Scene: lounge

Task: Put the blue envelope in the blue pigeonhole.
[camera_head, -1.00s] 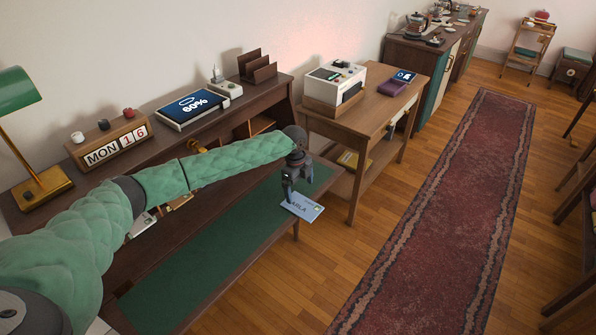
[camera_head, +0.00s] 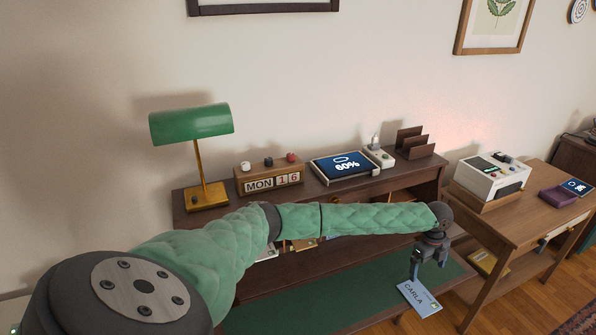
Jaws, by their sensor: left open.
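A light blue envelope (camera_head: 419,298) marked CARLA shows at the front right of the desk, just below my left gripper (camera_head: 429,264). The gripper is open and points down, one finger close to the envelope's upper edge. I cannot tell whether the envelope touches the finger or rests on the desk edge. Pigeonholes under the desk's raised shelf are mostly hidden behind my left arm. I cannot make out a blue one. My right gripper is not in view.
The dark desk has a green writing surface (camera_head: 300,306). On its upper shelf stand a green lamp (camera_head: 192,124), a date block (camera_head: 270,180), a tablet (camera_head: 345,165) and a brown letter rack (camera_head: 413,145). A side table (camera_head: 535,206) with a white machine (camera_head: 490,177) stands right.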

